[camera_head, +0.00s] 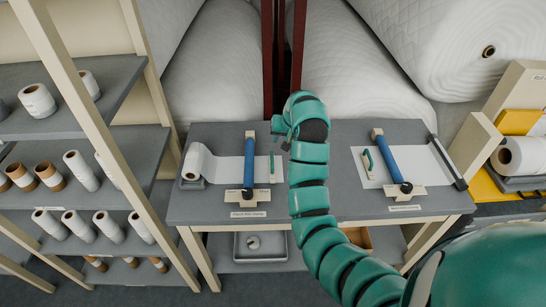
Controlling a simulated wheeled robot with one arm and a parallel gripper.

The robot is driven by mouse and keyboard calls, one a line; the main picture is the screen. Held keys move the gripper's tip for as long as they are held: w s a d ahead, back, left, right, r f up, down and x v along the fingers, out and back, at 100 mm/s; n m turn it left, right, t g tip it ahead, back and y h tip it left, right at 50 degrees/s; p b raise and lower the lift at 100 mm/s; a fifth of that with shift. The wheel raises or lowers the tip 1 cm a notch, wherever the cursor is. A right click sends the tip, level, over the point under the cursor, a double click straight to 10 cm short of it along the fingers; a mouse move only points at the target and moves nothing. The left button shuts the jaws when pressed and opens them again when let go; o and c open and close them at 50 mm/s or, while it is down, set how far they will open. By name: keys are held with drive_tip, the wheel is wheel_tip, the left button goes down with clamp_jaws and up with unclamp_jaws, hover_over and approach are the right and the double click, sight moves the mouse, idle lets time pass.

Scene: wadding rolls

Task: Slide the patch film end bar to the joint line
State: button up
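On the left half of the grey table, a white film roll (197,163) sits in a dark holder, and its film sheet (225,170) runs right beneath a blue clamp bar (249,165). A narrow pale-green bar (272,169) stands across the film's right end and looks like the patch film end bar. My teal arm reaches over the table's middle, and my gripper (281,134) is at its curled tip, above and slightly right of that bar, apparently apart from it. The fingers are too small to read. No joint line can be made out; my arm hides the table's middle.
On the right, a second blue bar (390,160) crosses a white sheet (423,170), with a green-handled tool (367,163) at left and a dark strip (447,162) at right. Shelves (130,150) flank the left.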

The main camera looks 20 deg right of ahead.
drive_tip(key=b+x, duration=0.4)
approach(272, 158)
drive_tip(key=shift+x, duration=3.9)
drive_tip(key=shift+s+d, duration=0.1)
clamp_jaws()
